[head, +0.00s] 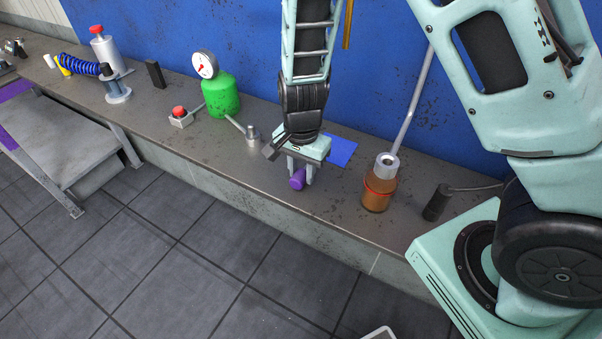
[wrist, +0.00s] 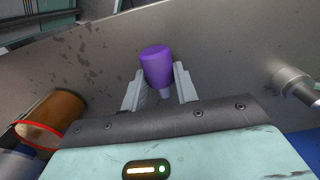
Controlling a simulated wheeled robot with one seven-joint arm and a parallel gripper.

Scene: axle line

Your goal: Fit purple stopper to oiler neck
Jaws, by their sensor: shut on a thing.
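The purple stopper (head: 297,179) is between the fingers of my gripper (head: 301,177), low over the bench. In the wrist view the stopper (wrist: 156,66) sits between the two grey fingertips of my gripper (wrist: 160,88), with a narrow pale end toward the palm. My gripper is shut on it. The oiler (head: 378,188), amber-brown with a red band and a grey neck (head: 387,161) on top, stands upright to the right of my gripper. The neck shows a dark opening, with nothing in it. The oiler's amber body also shows at left in the wrist view (wrist: 58,112).
A blue flat patch (head: 342,151) lies behind my gripper. A green tank with a gauge (head: 221,97), a red-button box (head: 180,117) and a metal fitting (head: 253,135) stand to the left. A dark cylinder (head: 436,203) stands right of the oiler. The bench front edge is clear.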

